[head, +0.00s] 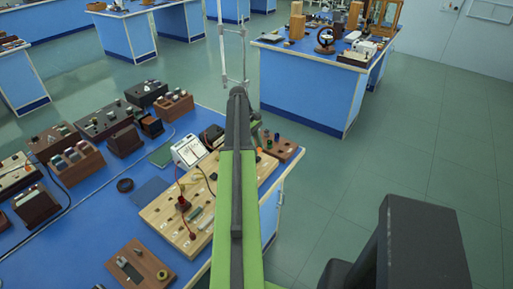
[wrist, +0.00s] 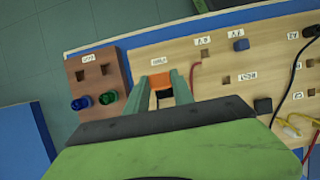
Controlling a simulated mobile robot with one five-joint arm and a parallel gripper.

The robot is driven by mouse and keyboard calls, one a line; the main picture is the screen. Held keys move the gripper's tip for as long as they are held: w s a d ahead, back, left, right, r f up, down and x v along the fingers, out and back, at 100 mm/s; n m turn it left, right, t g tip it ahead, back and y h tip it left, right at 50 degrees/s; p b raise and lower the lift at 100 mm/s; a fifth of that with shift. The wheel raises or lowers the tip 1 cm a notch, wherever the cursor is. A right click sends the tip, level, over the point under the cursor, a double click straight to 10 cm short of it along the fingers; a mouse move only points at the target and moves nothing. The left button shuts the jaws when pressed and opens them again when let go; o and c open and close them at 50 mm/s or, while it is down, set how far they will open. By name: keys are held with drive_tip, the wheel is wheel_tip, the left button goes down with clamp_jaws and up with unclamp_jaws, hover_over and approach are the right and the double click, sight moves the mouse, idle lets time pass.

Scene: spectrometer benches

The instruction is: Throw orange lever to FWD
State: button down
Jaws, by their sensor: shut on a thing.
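The orange lever (wrist: 161,80) stands on the light wooden board (wrist: 208,80) near its left end in the wrist view. My gripper (wrist: 163,88) has its two green fingers on either side of the lever and is shut on it. A small white label sits just beyond the lever, its text too small to read. In the head view the same wooden board (head: 165,215) lies at the bench's right side. My arm covers part of it there, and the fingers cannot be made out clearly.
A brown block (wrist: 98,75) with blue and green knobs stands just left of the board. A white meter (head: 188,151) stands behind the board. Wires cross the board at right in the wrist view. Open floor lies right of the bench.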

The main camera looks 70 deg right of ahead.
drive_tip(key=shift+s+a+r+t, duration=0.1)
drive_tip(key=shift+s+a+t, duration=0.15)
drive_tip(key=shift+s+t, duration=0.15)
drive_tip(key=shift+s+d+f+t, duration=0.1)
drive_tip(key=shift+f+t, duration=0.1)
drive_tip(key=shift+t, duration=0.1)
drive_tip(key=c, duration=1.1)
unclamp_jaws()
drive_tip(key=p+v, duration=1.7)
drive_tip(key=shift+r, duration=0.25)
